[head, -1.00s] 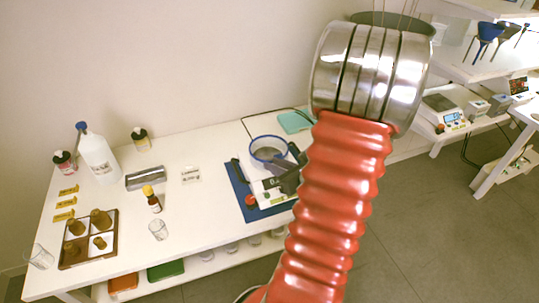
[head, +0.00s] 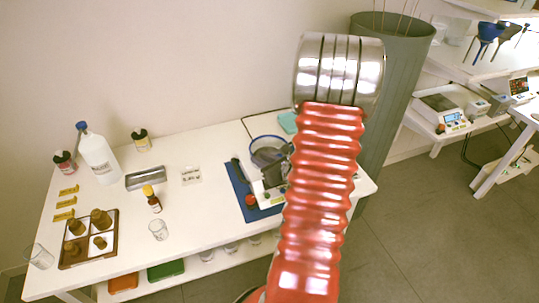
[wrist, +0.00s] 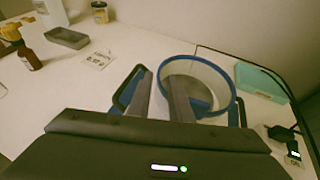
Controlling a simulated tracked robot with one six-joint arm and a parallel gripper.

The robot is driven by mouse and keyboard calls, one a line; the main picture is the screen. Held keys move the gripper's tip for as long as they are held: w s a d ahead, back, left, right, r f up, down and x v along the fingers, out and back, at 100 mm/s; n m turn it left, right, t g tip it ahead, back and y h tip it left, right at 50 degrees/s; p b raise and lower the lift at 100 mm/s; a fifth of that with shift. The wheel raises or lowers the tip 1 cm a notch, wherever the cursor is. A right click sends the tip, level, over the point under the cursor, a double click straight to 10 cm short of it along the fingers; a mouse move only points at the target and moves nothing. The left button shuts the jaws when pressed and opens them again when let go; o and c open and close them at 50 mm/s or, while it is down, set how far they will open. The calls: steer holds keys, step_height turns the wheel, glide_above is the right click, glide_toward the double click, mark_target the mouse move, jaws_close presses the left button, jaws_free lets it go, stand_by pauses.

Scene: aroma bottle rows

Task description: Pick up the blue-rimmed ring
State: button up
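The blue-rimmed ring (head: 268,137) is a wide pale band with blue edges, at the scale on the right part of the table. In the wrist view the ring (wrist: 211,74) is just ahead, right of centre. My gripper (head: 270,157) is dark and covers part of the ring in the head view. In the wrist view my gripper (wrist: 158,88) has its two fingers apart, with the ring's near left wall around the gap between them. The right finger overlaps the ring's opening and the left one is outside it. Contact cannot be told.
The white scale (head: 270,198) stands on a blue mat (head: 238,184). A teal box (head: 288,122) is behind it. A metal tray (head: 145,178), an amber bottle (head: 153,200), a white bottle (head: 98,155) and a brown rack (head: 113,246) stand to the left. A grey bin (head: 385,90) is beside the table.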

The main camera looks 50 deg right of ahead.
mark_target(251, 154)
steer(key=shift+x, duration=2.6)
steer(key=shift+d, duration=0.1)
steer(key=shift+s, duration=0.1)
steer(key=shift+c, duration=0.4)
jaws_close()
